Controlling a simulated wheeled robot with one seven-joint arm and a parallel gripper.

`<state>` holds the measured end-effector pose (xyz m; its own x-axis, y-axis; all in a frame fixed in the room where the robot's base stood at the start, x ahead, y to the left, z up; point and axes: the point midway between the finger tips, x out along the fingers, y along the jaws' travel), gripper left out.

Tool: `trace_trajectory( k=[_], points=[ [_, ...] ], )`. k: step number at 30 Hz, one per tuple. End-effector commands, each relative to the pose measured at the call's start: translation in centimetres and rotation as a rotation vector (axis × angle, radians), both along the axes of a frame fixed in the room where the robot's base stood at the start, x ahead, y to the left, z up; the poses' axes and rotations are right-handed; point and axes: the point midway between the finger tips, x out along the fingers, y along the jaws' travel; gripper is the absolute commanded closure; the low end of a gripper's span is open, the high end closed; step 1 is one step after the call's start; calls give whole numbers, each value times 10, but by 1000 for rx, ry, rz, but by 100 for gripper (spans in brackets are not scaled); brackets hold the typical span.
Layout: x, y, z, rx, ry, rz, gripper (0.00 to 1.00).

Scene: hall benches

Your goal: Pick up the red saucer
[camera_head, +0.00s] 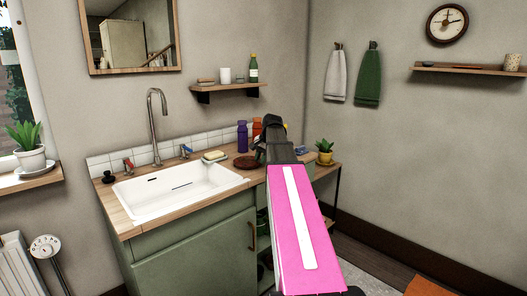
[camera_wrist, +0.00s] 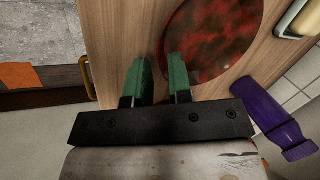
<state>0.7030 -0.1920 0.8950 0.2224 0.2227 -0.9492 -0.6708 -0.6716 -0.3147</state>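The red saucer (camera_wrist: 212,40) is a round, dark red mottled disc lying flat on the wooden counter. In the head view it is a small dark red-brown disc (camera_head: 246,162) right of the sink, partly beside my arm. My gripper (camera_wrist: 160,78) has two green fingers, spread apart with bare counter between them. In the wrist view the fingers are near the saucer's edge, and the right finger overlaps its outline. I cannot tell the height of the fingers above it. In the head view my gripper is mostly hidden by my pink arm.
A purple bottle (camera_wrist: 272,117) stands close to the saucer; an orange bottle (camera_head: 257,127) is behind. A soap dish (camera_head: 215,156) lies between the saucer and the white sink (camera_head: 180,188). A potted plant (camera_head: 325,150) stands to the right. A cabinet handle (camera_wrist: 88,78) is at the counter's front.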

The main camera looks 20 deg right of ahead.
Motion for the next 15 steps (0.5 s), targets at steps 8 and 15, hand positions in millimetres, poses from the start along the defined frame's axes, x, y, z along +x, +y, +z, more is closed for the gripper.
trace_trajectory(
  k=[8, 15],
  points=[
    [5, 5, -24, 0, 0, 0, 80],
    [6, 6, -26, -1, -1, 0, 80]
  ],
)
